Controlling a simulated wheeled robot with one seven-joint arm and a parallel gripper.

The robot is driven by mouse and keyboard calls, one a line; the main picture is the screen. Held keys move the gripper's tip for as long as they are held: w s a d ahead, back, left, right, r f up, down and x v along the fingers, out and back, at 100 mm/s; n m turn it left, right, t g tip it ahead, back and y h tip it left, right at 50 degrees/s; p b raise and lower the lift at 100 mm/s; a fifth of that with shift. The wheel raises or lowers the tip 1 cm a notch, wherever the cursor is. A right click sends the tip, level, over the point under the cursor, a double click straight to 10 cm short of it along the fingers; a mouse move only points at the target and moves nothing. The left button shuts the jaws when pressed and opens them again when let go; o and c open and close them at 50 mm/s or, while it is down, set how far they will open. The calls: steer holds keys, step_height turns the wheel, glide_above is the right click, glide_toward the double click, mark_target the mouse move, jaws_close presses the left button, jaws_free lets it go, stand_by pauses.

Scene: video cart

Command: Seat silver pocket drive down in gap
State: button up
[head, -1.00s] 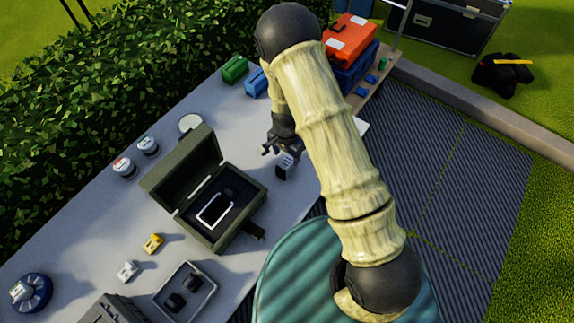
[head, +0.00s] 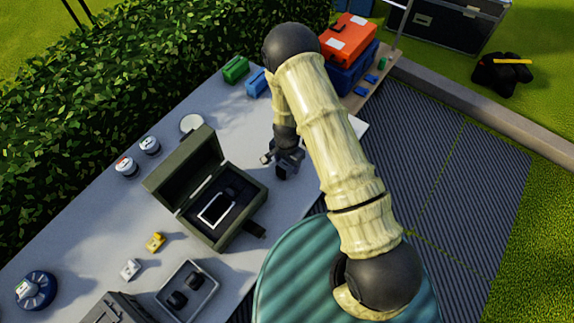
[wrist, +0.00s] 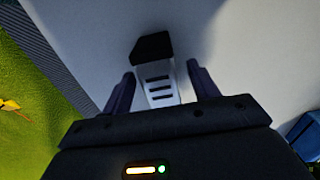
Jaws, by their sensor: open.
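In the wrist view, a silver-white block with dark slots and a black end (wrist: 159,82), which looks like the silver pocket drive, stands between my gripper's two fingers (wrist: 159,88). My gripper is open around it, with a gap showing on at least one side. In the head view my gripper (head: 284,162) is low over the grey table, right of an open dark green case, and mostly hides the block. The case (head: 226,232) has a dark lined inside with a silver-framed black rectangle (head: 216,208); I cannot tell whether that is the gap.
A grey tray (head: 214,286) with black pieces stands in front of the case. Small yellow (head: 155,242) and white (head: 130,269) pieces lie to its left. Green (head: 235,69) and blue (head: 257,84) boxes stand behind. The table between gripper and case is narrow but clear.

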steer(key=c, duration=1.2)
steer(key=shift+o, duration=0.2)
step_height(320, 180, up, 10)
steer(key=shift+r+b, duration=0.1)
steer(key=shift+b, duration=0.75)
steer(key=w+d+f+n, duration=0.2)
steer(key=d+f+n, duration=0.2)
steer(key=d, duration=0.9)
steer(key=n, duration=0.3)
steer(key=shift+d+f+n, duration=0.2)
steer(key=shift+d+n, duration=0.05)
steer(key=shift+n, duration=0.05)
